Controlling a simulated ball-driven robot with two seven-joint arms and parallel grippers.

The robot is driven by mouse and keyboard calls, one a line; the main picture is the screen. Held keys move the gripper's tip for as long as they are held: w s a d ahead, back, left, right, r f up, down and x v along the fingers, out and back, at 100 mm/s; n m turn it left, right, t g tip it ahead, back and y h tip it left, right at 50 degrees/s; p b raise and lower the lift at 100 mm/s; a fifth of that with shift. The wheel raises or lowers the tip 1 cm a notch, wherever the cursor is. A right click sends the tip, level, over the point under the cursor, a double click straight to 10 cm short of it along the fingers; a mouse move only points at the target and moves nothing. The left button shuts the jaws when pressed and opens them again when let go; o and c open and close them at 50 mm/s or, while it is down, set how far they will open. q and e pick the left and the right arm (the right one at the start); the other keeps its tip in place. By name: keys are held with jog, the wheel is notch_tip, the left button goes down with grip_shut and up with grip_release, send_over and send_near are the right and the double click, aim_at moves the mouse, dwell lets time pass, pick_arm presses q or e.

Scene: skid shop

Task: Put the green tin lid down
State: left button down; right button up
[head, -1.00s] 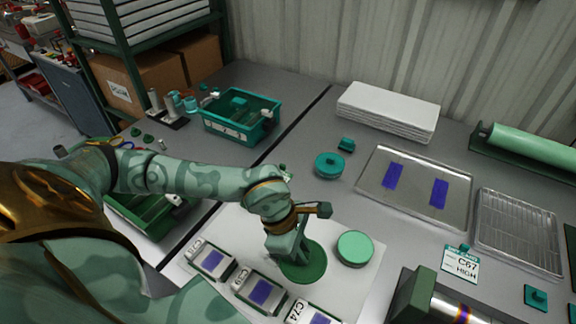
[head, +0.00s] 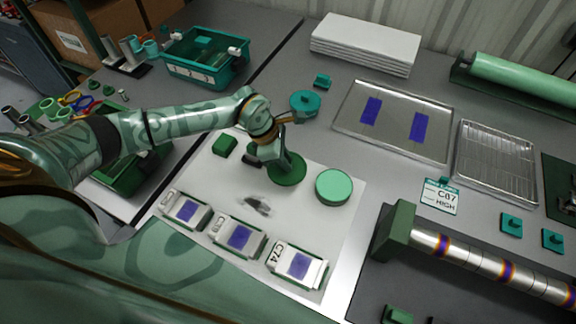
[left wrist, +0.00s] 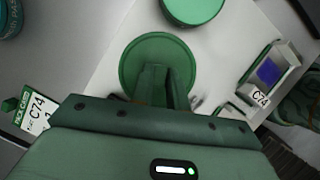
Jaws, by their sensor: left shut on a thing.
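The green tin lid (head: 291,172) is a flat dark green disc over the white mat (head: 215,178). My left gripper (head: 272,158) is shut on it from above. In the left wrist view the fingers (left wrist: 163,85) stand on the middle of the lid (left wrist: 150,50), which looks level. I cannot tell whether the lid touches the mat. A lighter green round tin (head: 334,187) sits on the mat just right of the lid; it also shows in the left wrist view (left wrist: 193,8). My right gripper is not in view.
Several tilted blocks with blue patches (head: 240,238) line the mat's front. A dark smudge (head: 256,205) and a small green block (head: 224,145) are on the mat. A teal round piece (head: 304,103) and a metal tray (head: 395,122) are behind. A banded roller (head: 480,262) lies at right.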

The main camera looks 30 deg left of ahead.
pick_arm(q)
jog(key=shift+w+a+f+b, duration=0.25)
jog(key=shift+w+f+b, duration=0.1)
jog(key=shift+w+f, duration=0.7)
jog(key=shift+f, duration=0.4)
notch_tip(320, 180, down, 3)
jog(key=shift+b, duration=0.65)
jog(key=shift+r, duration=0.1)
jog(key=c, duration=1.4)
grip_release()
